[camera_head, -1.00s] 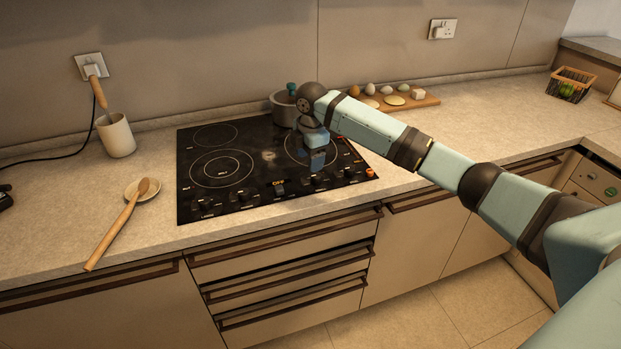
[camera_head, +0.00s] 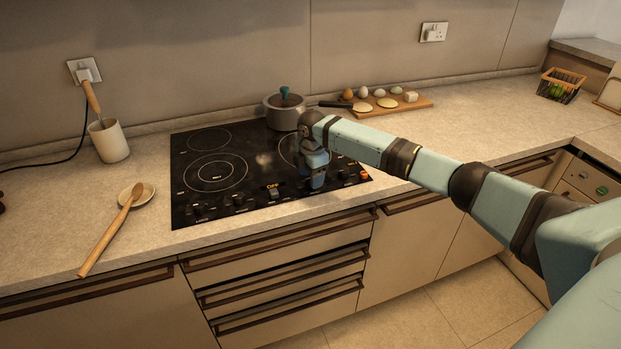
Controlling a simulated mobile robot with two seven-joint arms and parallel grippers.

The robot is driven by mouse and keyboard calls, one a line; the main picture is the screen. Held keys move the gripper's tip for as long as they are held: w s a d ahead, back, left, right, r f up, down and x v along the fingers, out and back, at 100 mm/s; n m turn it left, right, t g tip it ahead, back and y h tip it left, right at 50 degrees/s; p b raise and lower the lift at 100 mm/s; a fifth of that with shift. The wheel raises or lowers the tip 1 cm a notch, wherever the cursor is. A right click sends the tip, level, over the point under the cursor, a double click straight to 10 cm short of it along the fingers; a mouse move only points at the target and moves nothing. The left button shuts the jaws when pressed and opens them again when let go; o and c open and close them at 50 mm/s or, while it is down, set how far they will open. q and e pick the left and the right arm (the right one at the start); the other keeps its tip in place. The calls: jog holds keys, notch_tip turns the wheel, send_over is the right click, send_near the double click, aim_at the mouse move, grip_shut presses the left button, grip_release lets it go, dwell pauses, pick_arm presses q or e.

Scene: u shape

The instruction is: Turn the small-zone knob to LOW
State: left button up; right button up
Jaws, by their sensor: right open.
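The black cooktop (camera_head: 240,165) is set in the counter, with ring-marked zones and a row of dark knobs (camera_head: 240,200) along its front edge. The labels are too small to read, so I cannot tell which knob is the small-zone one or where it points. My right gripper (camera_head: 316,183) points down over the right part of the knob row, close above the panel. It is open, and its fingers are small and dark against the glass. It hides part of the row, and I cannot tell whether it touches a knob. My left gripper is out of view.
A grey pot (camera_head: 284,112) stands at the back right of the cooktop. Behind my arm is a wooden board (camera_head: 415,103) with eggs and other food. A utensil crock (camera_head: 110,142) and a wooden spoon (camera_head: 108,236) are at left. A basket (camera_head: 560,86) is far right.

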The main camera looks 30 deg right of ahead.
jog(key=shift+f, duration=0.65)
